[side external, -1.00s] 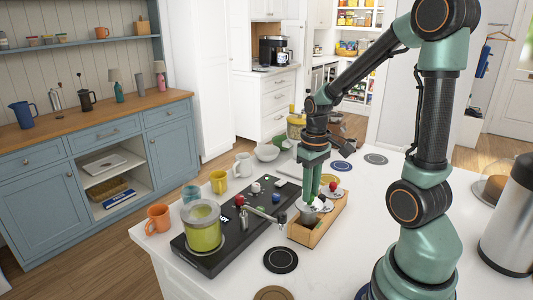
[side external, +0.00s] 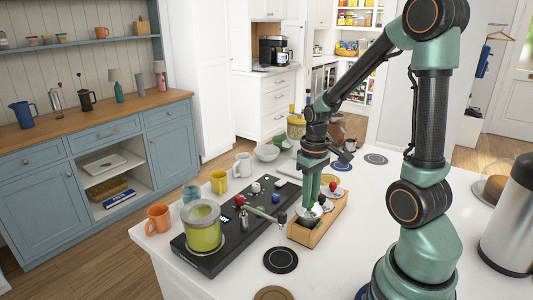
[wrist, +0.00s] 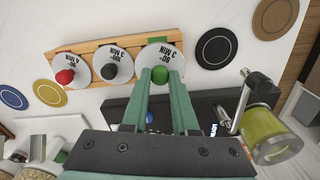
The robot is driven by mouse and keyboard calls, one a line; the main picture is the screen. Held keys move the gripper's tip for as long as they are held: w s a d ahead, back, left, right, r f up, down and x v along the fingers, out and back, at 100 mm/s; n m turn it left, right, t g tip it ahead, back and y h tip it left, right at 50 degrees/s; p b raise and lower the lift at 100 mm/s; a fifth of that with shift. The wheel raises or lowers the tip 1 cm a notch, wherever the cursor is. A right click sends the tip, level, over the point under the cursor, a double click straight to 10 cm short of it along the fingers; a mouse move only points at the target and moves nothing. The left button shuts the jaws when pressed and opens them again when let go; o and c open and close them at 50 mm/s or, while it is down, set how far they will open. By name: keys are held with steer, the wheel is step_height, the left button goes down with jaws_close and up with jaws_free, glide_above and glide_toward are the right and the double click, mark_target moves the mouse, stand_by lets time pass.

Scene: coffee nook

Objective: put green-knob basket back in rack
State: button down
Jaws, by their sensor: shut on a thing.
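The green-knob basket has a green round knob (wrist: 160,75) and a pale disc top (wrist: 168,56) with printed lettering. My gripper (wrist: 160,82) is shut on the knob, one finger on each side, and also shows in the side view (side external: 309,203). The wooden rack (side external: 317,236) lies on the white counter, and its rail shows in the wrist view (wrist: 101,46). The held basket is over the rack's near end. Whether it is fully seated cannot be told. A black-knob basket (wrist: 111,70) and a red-knob basket (wrist: 67,75) sit in the rack beside it.
A black brewing station (side external: 225,245) with a green-filled glass vessel (side external: 204,232) stands left of the rack. Mugs (side external: 219,182) stand beyond it. A black round coaster (side external: 281,260) lies on the counter in front. A large steel urn (side external: 508,225) stands at right.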

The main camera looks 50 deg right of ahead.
steer(key=shift+f, duration=1.65)
stand_by(1.1)
steer(key=c, duration=0.6)
jaws_free()
steer(key=shift+r, duration=0.1)
step_height(320, 180, up, 12)
steer(key=a+r+n+t, duration=0.1)
steer(key=a+r+t, duration=0.1)
steer(key=a, duration=0.5)
steer(key=w+a+r+n+t, duration=0.1)
steer(key=a+r+t, duration=0.2)
steer(key=a, duration=0.4)
steer(key=shift+r+t, duration=0.25)
steer(key=shift+t, duration=0.05)
